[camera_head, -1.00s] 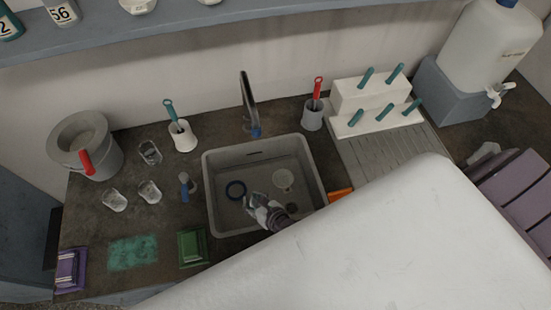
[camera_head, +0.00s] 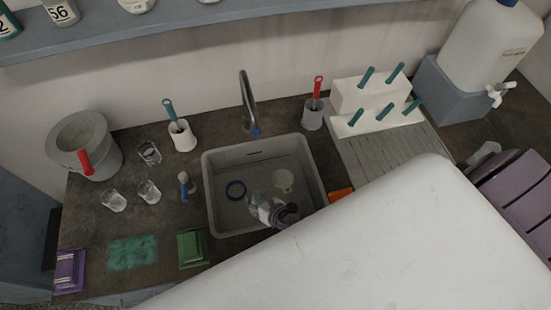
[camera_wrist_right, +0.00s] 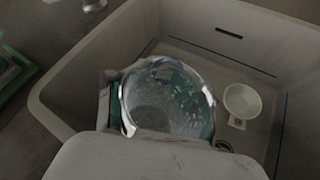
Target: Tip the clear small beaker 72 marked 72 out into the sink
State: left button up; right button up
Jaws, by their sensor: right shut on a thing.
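The clear small beaker (camera_wrist_right: 165,100) is in my right gripper (camera_head: 264,206), over the sink (camera_head: 212,205). The gripper is shut on it. In the right wrist view the beaker's wide rim faces the camera, and pale flecks or drops show on its inner wall. Its marking is not readable, and I cannot tell whether liquid is in it. In the head view the beaker (camera_head: 255,201) is small, partly hidden by the gripper, and appears tilted. My left gripper is not in view.
The tap (camera_head: 247,100) stands behind. Several clear glasses (camera_head: 149,191) and a blue-handled brush (camera_head: 184,186) stand left. A green item (camera_head: 192,248) is near the front edge.

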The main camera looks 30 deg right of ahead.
aim_at(258, 196)
jog(key=shift+w+d+f+m+y+b, duration=0.4)
jog(key=shift+d+f+m+b, duration=0.2)
jog(key=shift+b, duration=0.25)
dwell(0.7)
jog(key=shift+w+d+f+m+g+y+b, duration=0.25)
jog(key=shift+d+f+m+g+y+b, duration=0.2)
jog(key=shift+b, duration=0.7)
jog(key=shift+d+r+m+g+y+b, duration=0.1)
jog(key=shift+r+m+g+y+b, duration=0.15)
jog(key=shift+m+g+y+b, duration=0.25)
dwell(1.1)
jog(key=shift+f+b, duration=0.15)
jog(key=shift+b, duration=0.3)
jog(key=shift+f+m+y+b, duration=0.35)
jog(key=shift+m+y+b, duration=0.1)
jog(key=shift+b, duration=0.9)
jog(key=shift+r+m+g+y+b, duration=0.5)
jog(key=shift+m+y+b, duration=0.35)
jog(key=shift+b, duration=1.35)
